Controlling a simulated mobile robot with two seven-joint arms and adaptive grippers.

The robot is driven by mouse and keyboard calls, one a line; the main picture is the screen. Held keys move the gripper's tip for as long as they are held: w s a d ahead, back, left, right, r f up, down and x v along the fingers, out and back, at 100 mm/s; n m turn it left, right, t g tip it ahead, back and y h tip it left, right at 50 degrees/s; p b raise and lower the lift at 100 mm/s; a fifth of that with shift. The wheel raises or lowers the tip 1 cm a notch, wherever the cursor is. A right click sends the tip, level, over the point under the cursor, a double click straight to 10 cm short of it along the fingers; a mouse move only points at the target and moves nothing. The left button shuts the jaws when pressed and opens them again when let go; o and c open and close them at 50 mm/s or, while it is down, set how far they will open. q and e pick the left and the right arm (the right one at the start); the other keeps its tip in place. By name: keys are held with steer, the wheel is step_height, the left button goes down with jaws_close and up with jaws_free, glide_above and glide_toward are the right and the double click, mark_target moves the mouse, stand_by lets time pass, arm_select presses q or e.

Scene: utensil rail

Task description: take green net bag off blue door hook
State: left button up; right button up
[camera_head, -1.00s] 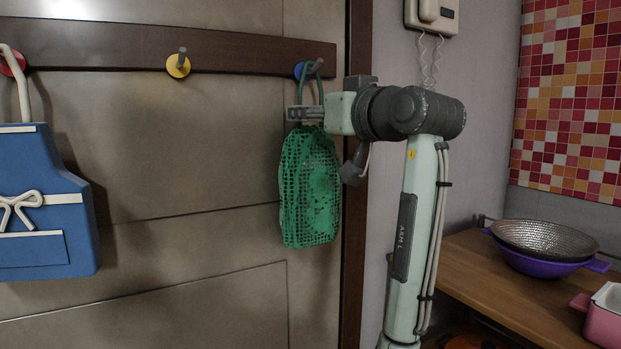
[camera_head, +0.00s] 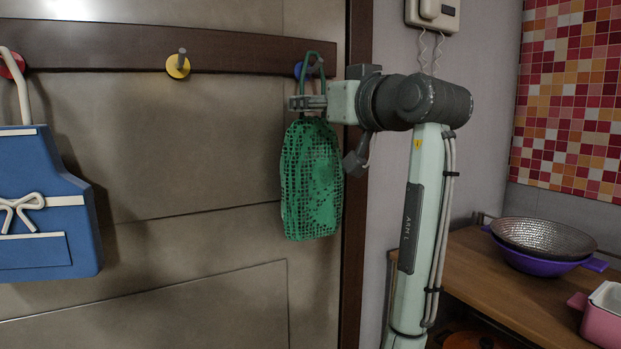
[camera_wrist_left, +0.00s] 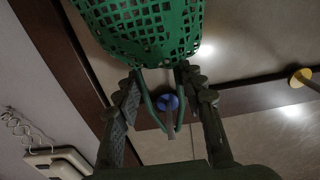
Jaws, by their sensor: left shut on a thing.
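The green net bag (camera_head: 311,185) hangs in front of the door at the right end of the hook rail. The blue door hook (camera_head: 299,70) is just above it, with its peg showing inside the bag's green strap loop. The top of the loop stands above the peg. My left gripper (camera_head: 305,103) is shut on the strap just above the bag's body. The left wrist view shows the bag (camera_wrist_left: 145,25) by the fingers (camera_wrist_left: 160,95) and the straps running past the blue hook (camera_wrist_left: 168,102). My right gripper is not in view.
A yellow hook (camera_head: 178,66) is on the rail to the left. A blue apron (camera_head: 40,215) hangs at the far left. A wall phone (camera_head: 432,12) is above my arm. A metal colander in a purple bowl (camera_head: 545,268) stands on the wooden counter at right.

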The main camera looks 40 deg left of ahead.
arm_select(q)
steer(key=shift+v, duration=2.2)
steer(key=b+v, duration=0.1)
steer(key=v, duration=0.4)
